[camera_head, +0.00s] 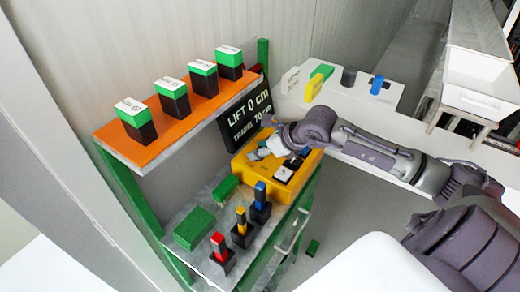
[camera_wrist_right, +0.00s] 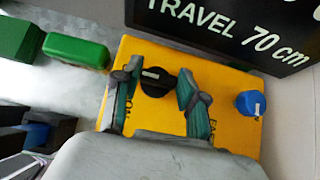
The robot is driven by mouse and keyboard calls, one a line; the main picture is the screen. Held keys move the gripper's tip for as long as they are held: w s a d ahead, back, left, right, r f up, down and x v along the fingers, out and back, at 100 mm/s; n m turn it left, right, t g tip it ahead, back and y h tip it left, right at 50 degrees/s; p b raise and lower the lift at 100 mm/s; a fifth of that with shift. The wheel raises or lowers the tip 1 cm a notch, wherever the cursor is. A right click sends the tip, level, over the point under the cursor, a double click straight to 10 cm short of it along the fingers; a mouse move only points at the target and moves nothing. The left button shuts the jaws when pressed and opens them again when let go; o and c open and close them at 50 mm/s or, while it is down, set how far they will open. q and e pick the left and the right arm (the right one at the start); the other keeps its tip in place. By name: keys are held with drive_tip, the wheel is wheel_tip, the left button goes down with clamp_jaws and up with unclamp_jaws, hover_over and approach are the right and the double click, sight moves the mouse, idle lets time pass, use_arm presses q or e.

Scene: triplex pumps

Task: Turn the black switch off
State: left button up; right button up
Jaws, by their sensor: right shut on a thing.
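The black switch (camera_wrist_right: 156,82) is a round knob with a short white mark lying roughly level in the right wrist view. It sits on the yellow box (camera_wrist_right: 150,55), which also shows in the head view (camera_head: 243,172). My right gripper (camera_wrist_right: 158,98) has its two fingers around the black switch, one on each side, and is shut on it. In the head view the right gripper (camera_head: 264,151) is over the yellow box and hides the switch. A blue knob (camera_wrist_right: 250,103) is on the same box, right of the gripper. My left gripper is not in view.
A black sign (camera_head: 248,112) stands behind the yellow box. An orange shelf (camera_head: 150,148) holds several green-topped blocks. Red, yellow and blue handles (camera_head: 240,228) stand on the lower bench, left of the box. Green blocks (camera_head: 195,228) lie nearby.

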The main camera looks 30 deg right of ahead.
idle(0.5)
drive_tip(key=o, duration=0.9)
drive_tip(key=shift+c, duration=0.2)
drive_tip(key=shift+s, duration=0.1)
drive_tip(key=v, duration=0.5)
drive_tip(key=shift+s+d+r, duration=0.15)
drive_tip(key=shift+s, duration=0.15)
drive_tip(key=v, duration=0.6)
drive_tip(key=shift+r, duration=0.2)
drive_tip(key=shift+s, duration=0.1)
